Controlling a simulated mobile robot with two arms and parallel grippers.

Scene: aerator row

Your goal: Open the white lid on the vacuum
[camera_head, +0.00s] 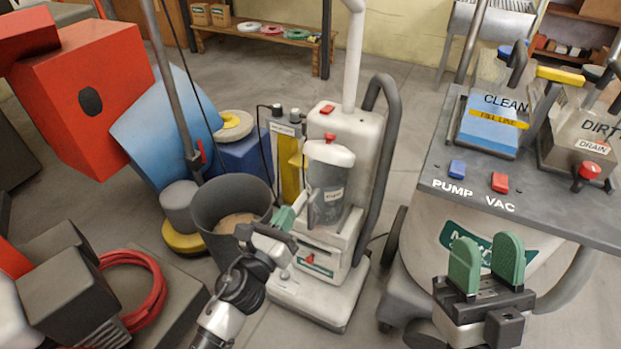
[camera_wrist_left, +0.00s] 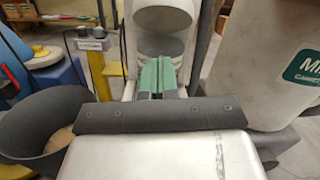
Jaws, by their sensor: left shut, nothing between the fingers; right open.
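The white upright vacuum (camera_head: 345,130) stands in the middle of the head view, with a clear grey canister (camera_head: 328,197) on its front. The white lid (camera_head: 329,153) is at the canister's top, below a red latch. My right gripper (camera_head: 486,262) is open and empty, far right of the vacuum.
A grey bin (camera_head: 234,200) stands left of the vacuum, close to my left arm. A cart with a PUMP and VAC panel (camera_head: 480,185) fills the right side. A red machine (camera_head: 95,85) and a red hose coil (camera_head: 150,300) are at the left.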

